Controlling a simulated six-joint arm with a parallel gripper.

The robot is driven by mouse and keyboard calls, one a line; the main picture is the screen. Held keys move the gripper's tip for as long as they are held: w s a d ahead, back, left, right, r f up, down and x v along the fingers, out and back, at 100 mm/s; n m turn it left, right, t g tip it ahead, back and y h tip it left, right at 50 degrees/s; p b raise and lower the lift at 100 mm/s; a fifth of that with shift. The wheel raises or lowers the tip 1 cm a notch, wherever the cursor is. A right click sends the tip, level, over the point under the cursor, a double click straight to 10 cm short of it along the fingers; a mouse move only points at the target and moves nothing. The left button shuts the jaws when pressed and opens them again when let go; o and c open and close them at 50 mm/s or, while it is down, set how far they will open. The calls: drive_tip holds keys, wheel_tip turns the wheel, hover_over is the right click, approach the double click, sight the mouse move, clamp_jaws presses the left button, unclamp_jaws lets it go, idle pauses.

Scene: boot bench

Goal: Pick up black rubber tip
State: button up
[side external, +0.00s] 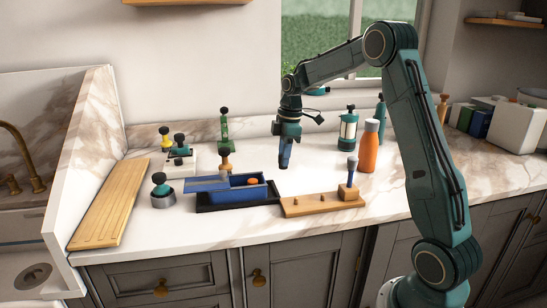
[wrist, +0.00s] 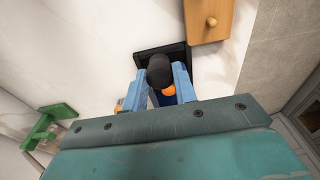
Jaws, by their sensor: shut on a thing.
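My gripper (wrist: 161,80) has its two blue fingers closed on a black rubber tip (wrist: 160,70), which shows as a dark rounded piece between them in the wrist view. In the side view my gripper (side external: 284,164) points down and is raised above the counter, behind and right of the blue box. The tip is too small there to tell from the fingers.
A blue box (side external: 238,194) on a black tray (side external: 212,207) holds an orange piece (side external: 253,181). A wooden board (side external: 300,206) with pegs lies to its right. Several knobbed items stand left.

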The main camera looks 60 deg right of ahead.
drive_tip(key=shift+s+d, duration=1.9)
drive_tip(key=shift+a, duration=0.1)
drive_tip(key=s+a, duration=0.3)
drive_tip(key=a, duration=0.6)
drive_tip(key=shift+s+r, duration=0.25)
drive_tip(key=shift+s, duration=0.05)
drive_tip(key=shift+f, duration=0.1)
drive_tip(key=shift+f, duration=2.05)
drive_tip(key=shift+f, duration=1.4)
idle(1.2)
